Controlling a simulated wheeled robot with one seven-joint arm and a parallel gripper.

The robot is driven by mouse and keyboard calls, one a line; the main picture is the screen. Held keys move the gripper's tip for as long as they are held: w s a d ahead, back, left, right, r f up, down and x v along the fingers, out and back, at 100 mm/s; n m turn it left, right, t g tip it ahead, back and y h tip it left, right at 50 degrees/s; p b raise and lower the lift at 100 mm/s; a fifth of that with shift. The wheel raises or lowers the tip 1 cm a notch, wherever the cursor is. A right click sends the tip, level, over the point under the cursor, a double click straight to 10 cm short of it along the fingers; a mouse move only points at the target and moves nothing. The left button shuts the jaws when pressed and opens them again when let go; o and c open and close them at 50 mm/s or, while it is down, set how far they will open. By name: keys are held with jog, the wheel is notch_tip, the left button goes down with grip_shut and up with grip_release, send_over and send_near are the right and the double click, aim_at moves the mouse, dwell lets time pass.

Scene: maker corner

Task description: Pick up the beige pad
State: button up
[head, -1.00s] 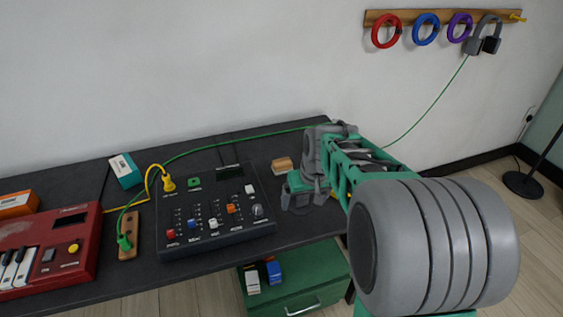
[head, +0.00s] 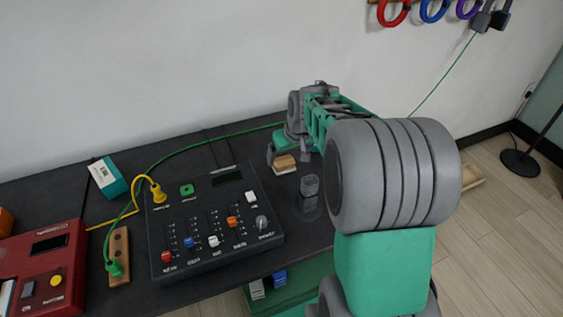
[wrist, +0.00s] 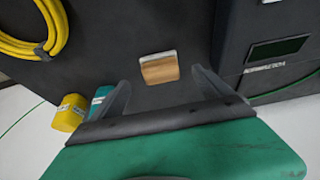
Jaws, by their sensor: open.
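The beige pad (head: 285,163) is a small tan block with a pale lower edge. It lies on the dark table right of the black mixer in the head view. In the wrist view the pad (wrist: 159,69) lies ahead of the fingertips, roughly centred between them. My gripper (wrist: 160,80) is open and empty, its two fingers apart. In the head view my gripper (head: 288,154) is at the pad, partly hidden by my own arm. I cannot tell its exact height above the table.
The black mixer (head: 215,250) stands left of the pad. A dark grey upright object (head: 310,187) stands in front of it, to the right. A green cable (head: 215,136) runs behind. A coiled yellow cable (wrist: 35,35) shows in the wrist view.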

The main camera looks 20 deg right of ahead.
aim_at(284, 160)
jog(key=x, duration=0.5)
jog(key=shift+w+f, duration=0.3)
jog(key=shift+w, duration=0.05)
jog(key=c, duration=1.5)
jog(key=shift+r, duration=0.15)
jog(key=shift+r, duration=0.3)
notch_tip(284, 160, up, 3)
jog(key=shift+f, duration=0.25)
jog(key=s+a+r, duration=0.9)
jog(key=a, duration=0.1)
jog(key=shift+s+a+r, duration=0.1)
jog(key=shift+s+r, duration=0.25)
jog(key=shift+s, duration=0.05)
